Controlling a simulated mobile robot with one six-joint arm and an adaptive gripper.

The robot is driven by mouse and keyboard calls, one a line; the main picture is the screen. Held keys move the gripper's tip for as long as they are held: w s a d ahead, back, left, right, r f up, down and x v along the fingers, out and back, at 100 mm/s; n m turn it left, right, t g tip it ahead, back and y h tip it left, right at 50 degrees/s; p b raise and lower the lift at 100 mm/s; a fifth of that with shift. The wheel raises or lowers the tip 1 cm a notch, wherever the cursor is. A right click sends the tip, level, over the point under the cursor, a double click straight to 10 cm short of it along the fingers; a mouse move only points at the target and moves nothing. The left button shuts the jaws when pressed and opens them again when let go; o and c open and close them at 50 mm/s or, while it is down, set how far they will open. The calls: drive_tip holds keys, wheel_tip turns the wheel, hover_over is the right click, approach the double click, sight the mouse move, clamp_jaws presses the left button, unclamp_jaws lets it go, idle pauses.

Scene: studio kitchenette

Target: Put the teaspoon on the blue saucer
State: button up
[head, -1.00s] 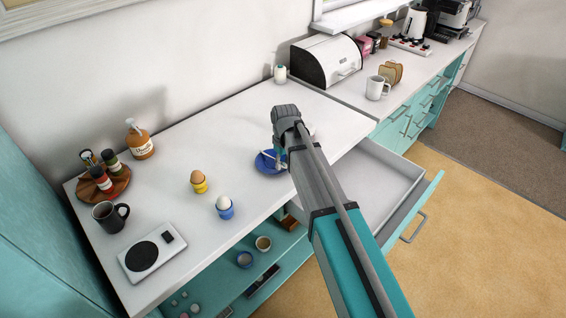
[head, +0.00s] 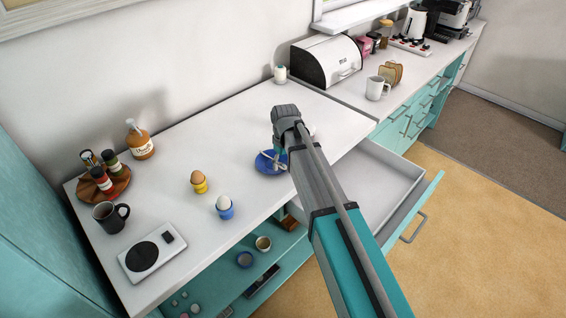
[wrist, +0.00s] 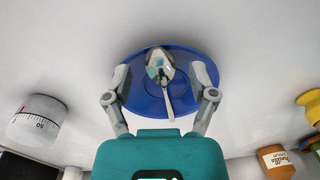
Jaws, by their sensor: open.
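The blue saucer (head: 263,168) is on the white counter, partly behind my arm in the head view. It fills the upper middle of the wrist view (wrist: 140,98). The teaspoon (wrist: 168,100) appears to lie on the saucer, its shiny bowl toward the top of the wrist view and its pale handle toward my gripper. It also shows as a thin pale shape in the head view (head: 269,158). My gripper (wrist: 162,77) is open over the saucer, one finger on each side of the spoon, with a gap on both sides.
A white dial timer (wrist: 37,118) stands left of the saucer in the wrist view. Two eggs in cups, yellow (head: 199,186) and blue (head: 226,211), stand left of the saucer in the head view. An open empty drawer (head: 375,185) juts out below the counter at right.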

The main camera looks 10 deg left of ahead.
wheel_tip(320, 180, up, 13)
drive_tip(key=p, duration=1.2)
drive_tip(key=shift+w+d+p, duration=0.2)
drive_tip(key=shift+p, duration=0.1)
idle(0.6)
drive_tip(key=s+d+m, duration=0.3)
drive_tip(key=s+d, duration=0.2)
drive_tip(key=d, duration=0.4)
drive_tip(key=s+d+m, duration=0.3)
drive_tip(key=s+d, duration=0.2)
drive_tip(key=d, duration=0.4)
drive_tip(key=s+d+m, duration=0.3)
drive_tip(key=s+d, duration=0.3)
drive_tip(key=d, duration=0.4)
drive_tip(key=shift+f, duration=0.15)
wheel_tip(320, 180, down, 5)
drive_tip(key=b, duration=0.5)
drive_tip(key=shift+c, duration=0.2)
